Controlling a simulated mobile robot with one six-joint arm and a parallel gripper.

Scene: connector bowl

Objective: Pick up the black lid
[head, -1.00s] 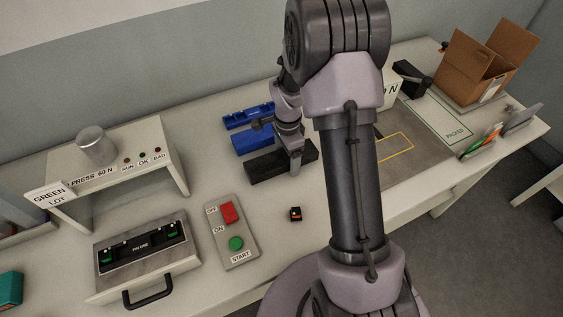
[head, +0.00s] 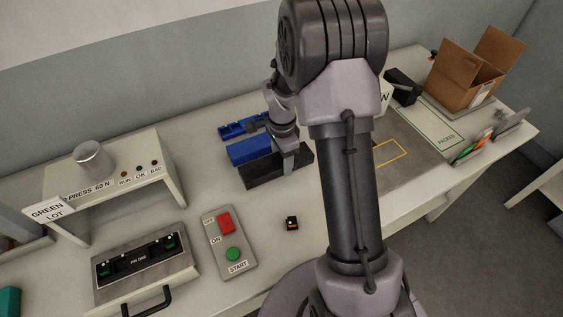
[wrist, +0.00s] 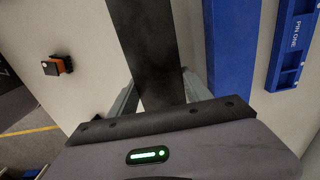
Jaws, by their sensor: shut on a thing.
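The black lid (head: 262,177) is a long dark bar on the worktop side nearest me, beside a blue bar. My gripper (head: 288,163) is shut on it around the middle, pointing down. In the wrist view the lid (wrist: 150,50) runs between the two fingers of my gripper (wrist: 160,98), one against each long side. Whether the lid's underside is clear of the table is hard to tell.
The blue bar (head: 250,150) lies close alongside, with a blue slotted tray (head: 240,128) behind. A small orange-black part (head: 291,223) lies in front. A button panel (head: 226,263), a fixture (head: 130,285) and a press (head: 170,155) stand to the left. A cardboard box (head: 465,85) is far right.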

